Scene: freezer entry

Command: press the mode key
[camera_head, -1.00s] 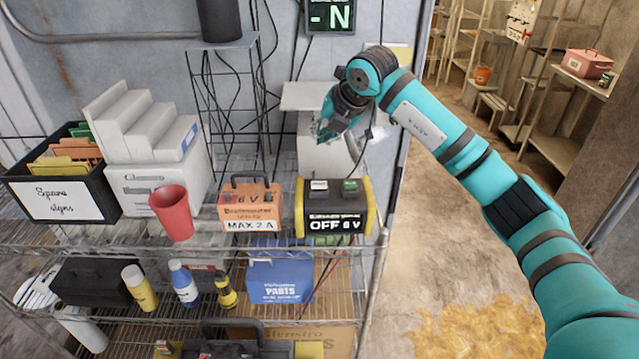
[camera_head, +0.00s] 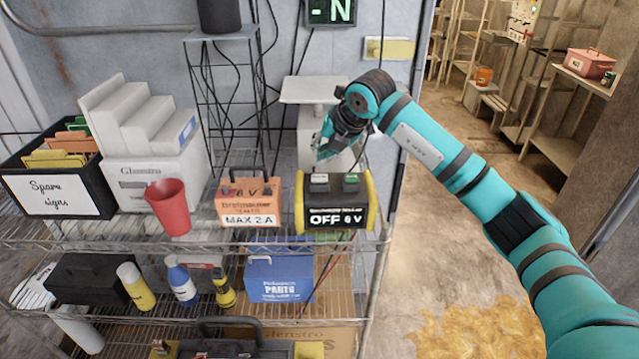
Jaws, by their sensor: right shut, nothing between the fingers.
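A black and yellow power unit (camera_head: 363,207) stands on the wire shelf, and its display (camera_head: 337,218) reads "OFF 6 V". On its top are a pale grey key (camera_head: 319,181) at left and a green key (camera_head: 351,181) at right. Their lettering is too small to read, so I cannot tell which is the mode key. My right gripper (camera_head: 324,153) is shut and empty. It points down just above and behind the unit, closer to the grey key, and appears apart from it. My left gripper is not in view.
An orange unit (camera_head: 248,205) marked "MAX 2 A" stands left of the power unit, with a red cup (camera_head: 170,207) beside it. A white pedestal-like object (camera_head: 310,90) stands behind my gripper. A blue parts box (camera_head: 280,278) is on the shelf below. Open floor lies right.

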